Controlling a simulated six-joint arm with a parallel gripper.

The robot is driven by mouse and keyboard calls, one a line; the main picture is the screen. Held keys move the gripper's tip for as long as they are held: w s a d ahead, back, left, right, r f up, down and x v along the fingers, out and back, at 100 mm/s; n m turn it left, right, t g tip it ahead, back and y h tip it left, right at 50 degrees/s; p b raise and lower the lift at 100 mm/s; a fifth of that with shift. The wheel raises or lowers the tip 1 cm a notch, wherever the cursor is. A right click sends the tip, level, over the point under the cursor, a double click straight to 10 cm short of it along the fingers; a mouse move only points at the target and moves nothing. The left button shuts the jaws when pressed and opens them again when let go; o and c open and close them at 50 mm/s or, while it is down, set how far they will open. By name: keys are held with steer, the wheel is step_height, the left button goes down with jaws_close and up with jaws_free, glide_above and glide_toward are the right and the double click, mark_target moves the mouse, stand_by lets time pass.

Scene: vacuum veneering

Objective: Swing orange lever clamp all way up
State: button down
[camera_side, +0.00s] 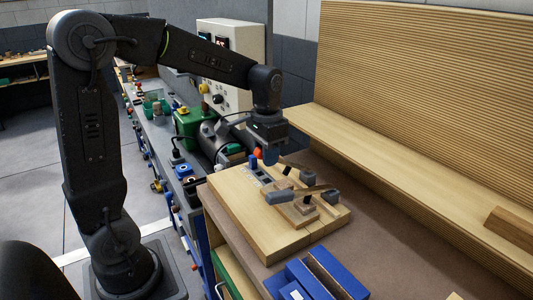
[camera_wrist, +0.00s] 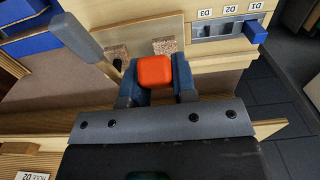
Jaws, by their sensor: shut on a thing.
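The orange lever clamp shows as a rounded orange end (camera_wrist: 155,71) in the wrist view, held between the two blue-grey fingers of my gripper (camera_wrist: 156,84). In the side view the orange end (camera_side: 257,153) is a small spot beside my gripper (camera_side: 266,157), above the back left part of the wooden board (camera_side: 236,208). My gripper is shut on the orange end. The rest of the lever and its pivot are hidden, so its angle cannot be told.
A grey-handled lever (camera_side: 280,197) and small wood blocks stand on the board. The wrist view shows a panel (camera_wrist: 203,30) marked D1, D2 and D3, with a blue lever (camera_wrist: 254,32). A green and grey machine (camera_side: 190,122) stands behind. Blue boxes (camera_side: 315,277) lie in front.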

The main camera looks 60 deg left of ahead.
steer(key=shift+w+r, duration=0.1)
steer(key=shift+r, duration=0.05)
steer(key=shift+w+r+g, duration=0.65)
steer(key=shift+g, duration=0.05)
steer(key=w+r+g, duration=0.3)
steer(key=shift+w, duration=0.3)
steer(key=shift+w+r+g, duration=0.3)
steer(key=shift+w+g, duration=0.25)
steer(key=shift+w+r+g, duration=0.25)
steer(key=shift+w+g, duration=0.3)
steer(key=c, duration=0.9)
jaws_free()
